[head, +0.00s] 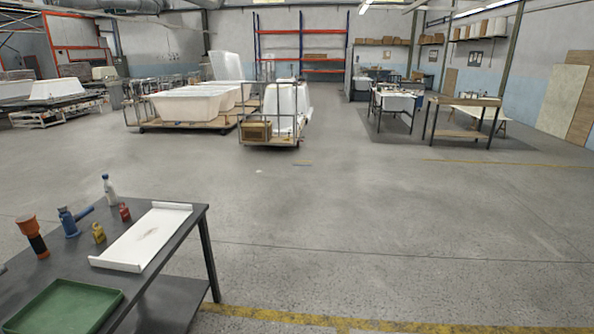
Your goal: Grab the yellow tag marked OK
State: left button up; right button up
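A small yellow tag (98,233) stands on the dark table (187,222) at the lower left of the head view. It is between a blue tool and the white panel. It is too small to read any marking on it. A small red tag (124,212) stands just behind it to the right. Neither of my grippers is in view.
Near the yellow tag are an orange and black flashlight (32,237), a blue tool (68,222), a white bottle (109,190), a white panel (143,238) and a green tray (65,308). Carts with white tubs (190,103) stand farther back. The floor right of the table is clear.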

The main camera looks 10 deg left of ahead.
aim_at(99, 236)
jog(key=i, duration=1.55)
jog(key=u, duration=1.25)
